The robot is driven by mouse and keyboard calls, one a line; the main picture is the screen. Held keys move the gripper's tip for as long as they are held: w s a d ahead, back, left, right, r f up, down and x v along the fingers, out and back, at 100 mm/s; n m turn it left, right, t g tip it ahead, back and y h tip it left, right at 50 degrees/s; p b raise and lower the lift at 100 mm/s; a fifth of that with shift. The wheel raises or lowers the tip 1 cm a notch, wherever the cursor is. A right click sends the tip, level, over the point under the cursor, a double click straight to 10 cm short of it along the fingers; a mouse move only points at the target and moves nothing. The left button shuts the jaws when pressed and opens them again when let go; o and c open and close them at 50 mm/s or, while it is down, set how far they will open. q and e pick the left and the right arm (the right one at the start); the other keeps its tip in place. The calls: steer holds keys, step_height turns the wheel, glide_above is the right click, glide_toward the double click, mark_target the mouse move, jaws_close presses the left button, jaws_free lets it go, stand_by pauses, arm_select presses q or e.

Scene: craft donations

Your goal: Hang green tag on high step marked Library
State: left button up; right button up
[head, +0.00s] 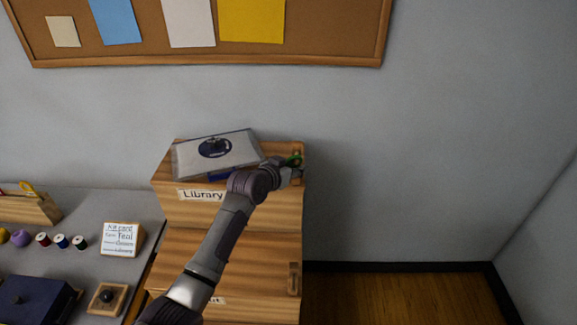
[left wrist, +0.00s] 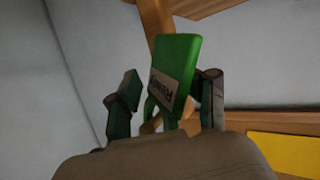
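The high step (head: 235,209) carries a white "Library" label on its front, in the head view. My left gripper (head: 292,171) is at the right end of its top. The green tag (head: 295,159) shows there as a small patch. In the left wrist view the green tag (left wrist: 180,60), with a tan label, stands between the fingers of my left gripper (left wrist: 165,108). The fingers are apart, with a gap beside the left one. A small wooden piece shows by the tag's green loop; whether the loop is around it, I cannot tell. My right gripper is out of view.
A grey-white packet (head: 205,157) with a dark emblem lies on the high step, left of my gripper. A lower step (head: 250,255) has a wooden fitting (head: 294,279) at its right. A grey table (head: 90,205) holds spools, a card and boxes. Floor at right is clear.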

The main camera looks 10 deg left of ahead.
arm_select(q)
steer(key=o, duration=0.4)
steer(key=shift+w+d+f, duration=0.1)
steer(key=shift+d+f, duration=0.15)
steer(key=shift+d, duration=0.5)
steer(key=shift+o, duration=0.2)
steer(key=shift+w, duration=0.1)
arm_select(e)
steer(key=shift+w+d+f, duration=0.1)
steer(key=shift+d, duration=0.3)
arm_select(q)
steer(key=shift+a, duration=0.2)
